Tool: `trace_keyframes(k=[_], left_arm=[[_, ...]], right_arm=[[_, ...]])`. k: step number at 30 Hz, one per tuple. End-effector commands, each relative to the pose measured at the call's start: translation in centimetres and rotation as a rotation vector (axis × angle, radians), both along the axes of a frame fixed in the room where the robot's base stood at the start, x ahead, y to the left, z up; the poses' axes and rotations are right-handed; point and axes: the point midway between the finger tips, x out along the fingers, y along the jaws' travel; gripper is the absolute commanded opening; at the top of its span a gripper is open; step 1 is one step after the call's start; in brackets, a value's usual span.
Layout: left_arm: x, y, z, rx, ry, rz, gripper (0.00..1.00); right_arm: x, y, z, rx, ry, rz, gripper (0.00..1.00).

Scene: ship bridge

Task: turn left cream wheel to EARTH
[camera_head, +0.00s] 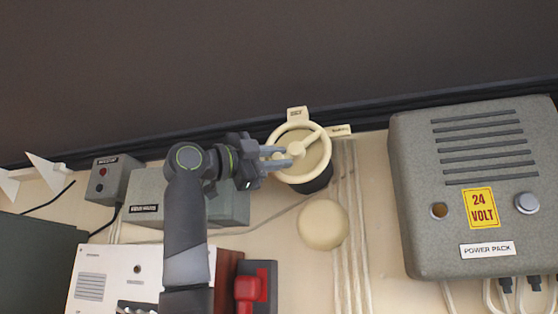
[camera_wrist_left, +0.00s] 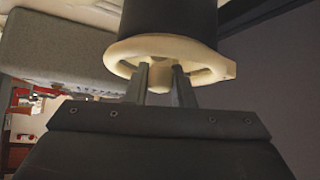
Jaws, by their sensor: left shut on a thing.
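The cream wheel (camera_head: 318,170) is mounted on a dark round body near the wall's top edge. One spoke runs to its upper right. Two small cream label tabs stand at its rim, one at the top (camera_head: 297,113) and one at the right (camera_head: 341,130); their lettering is too small to read. My left gripper (camera_head: 287,156) reaches in from the left, shut on the wheel near its hub. In the left wrist view the fingers (camera_wrist_left: 160,84) flank a cream part inside the wheel's rim (camera_wrist_left: 124,50). My right gripper is not in view.
A round cream dome (camera_head: 323,224) sits below the wheel, beside several vertical cables. A large grey power pack (camera_head: 480,160) with a yellow 24 VOLT sign stands at the right. Grey boxes, one here (camera_head: 112,178), lie left, and a red lever (camera_head: 250,292) sits below.

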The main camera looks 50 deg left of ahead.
Motion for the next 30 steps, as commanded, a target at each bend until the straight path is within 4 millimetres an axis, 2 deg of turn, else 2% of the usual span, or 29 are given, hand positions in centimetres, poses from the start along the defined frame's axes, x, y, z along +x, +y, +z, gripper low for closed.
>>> trace_keyframes(k=[7,22,23,27,30], left_arm=[[0.03,0.06,0.13,0.063,0.04,-0.001,0.0],[0.08,0.11,0.12,0.078,0.049,0.0,0.0],[0.08,0.12,0.12,0.078,0.049,0.0,0.26],[0.06,0.13,0.17,0.076,0.048,0.001,0.43],[0.03,0.14,0.19,0.076,0.046,0.001,0.43]], right_arm=[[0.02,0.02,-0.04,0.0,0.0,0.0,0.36],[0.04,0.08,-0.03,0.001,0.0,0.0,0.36],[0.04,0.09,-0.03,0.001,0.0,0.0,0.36],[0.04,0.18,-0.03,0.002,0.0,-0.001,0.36],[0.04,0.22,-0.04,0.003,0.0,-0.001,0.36]])
